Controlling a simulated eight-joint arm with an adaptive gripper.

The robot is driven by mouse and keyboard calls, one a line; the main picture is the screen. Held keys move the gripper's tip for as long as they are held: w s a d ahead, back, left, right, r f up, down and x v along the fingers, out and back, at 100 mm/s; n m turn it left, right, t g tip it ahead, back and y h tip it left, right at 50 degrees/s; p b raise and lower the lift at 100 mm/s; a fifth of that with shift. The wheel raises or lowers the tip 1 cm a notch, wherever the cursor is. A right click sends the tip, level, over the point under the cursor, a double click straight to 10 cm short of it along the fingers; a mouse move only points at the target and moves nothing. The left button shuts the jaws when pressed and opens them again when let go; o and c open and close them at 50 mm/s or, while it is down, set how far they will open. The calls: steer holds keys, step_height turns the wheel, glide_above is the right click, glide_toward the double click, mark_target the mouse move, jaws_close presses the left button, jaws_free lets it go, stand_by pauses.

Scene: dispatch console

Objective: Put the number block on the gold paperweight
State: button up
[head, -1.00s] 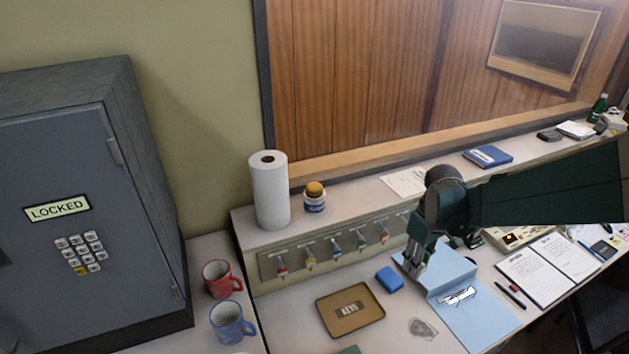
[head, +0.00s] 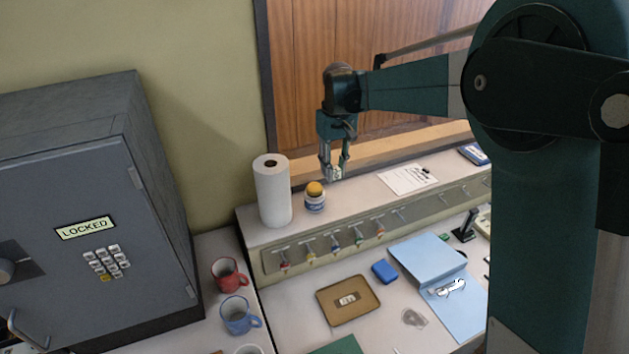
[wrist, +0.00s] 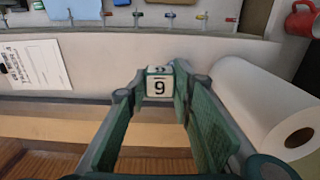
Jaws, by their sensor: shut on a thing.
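The number block (wrist: 159,85) is white with a dark 9 on its visible face. My gripper (head: 334,173) is shut on it, with a finger on each side in the wrist view. In the head view the gripper points down above the back shelf, with the block at its fingertips. A gold rounded piece (head: 315,188) sits on top of a blue and white jar (head: 315,204), just left of and below the block in the picture. I cannot tell whether this gold piece is the paperweight. The jar is not clearly visible in the wrist view.
A paper towel roll (head: 272,192) stands left of the jar; it also shows in the wrist view (wrist: 262,115). A white sheet (head: 407,179) lies right on the shelf. A tan tray (head: 325,311), blue block (head: 385,272) and blue folder (head: 425,254) lie on the desk below.

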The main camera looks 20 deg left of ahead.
step_height(320, 180, up, 5)
steer(key=p, duration=0.1)
glide_above(314, 186)
steer(key=shift+w+f, duration=0.1)
steer(key=shift+f, duration=0.1)
steer(key=shift+f+p, duration=0.35)
steer(key=shift+f, duration=2.8)
steer(key=shift+f, duration=0.1)
steer(key=shift+f, duration=1.75)
steer(key=shift+f, duration=0.15)
steer(key=o, duration=0.8)
